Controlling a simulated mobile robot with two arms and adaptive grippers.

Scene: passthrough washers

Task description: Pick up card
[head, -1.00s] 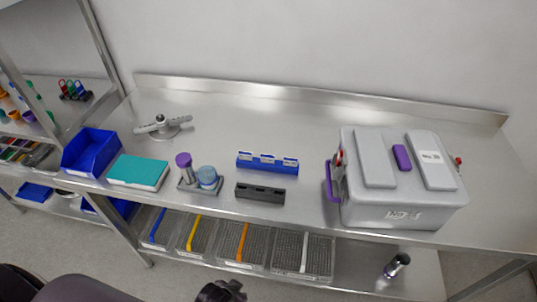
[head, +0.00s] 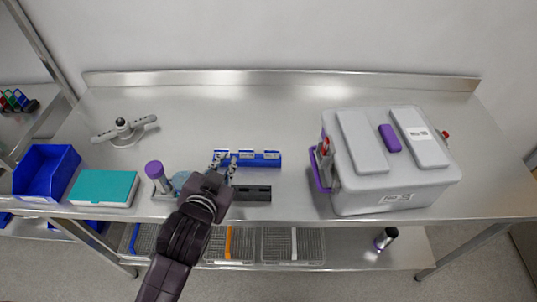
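A blue holder (head: 262,162) stands on the steel table, with several small white card-like pieces (head: 271,154) along its top. I cannot tell which of them is the card. My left gripper (head: 224,161) is at the left end of this holder, its two thin fingers apart. Nothing is visible between the fingers, and I cannot tell whether they touch the holder. My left arm covers part of the area in front of the holder. My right gripper is not in view.
A dark block (head: 255,193) lies in front of the blue holder. A large grey box (head: 385,195) with a purple handle stands to the right. At left are a purple-capped item (head: 154,170), a teal-topped box (head: 104,186) and a blue bin (head: 46,172). The table's back is clear.

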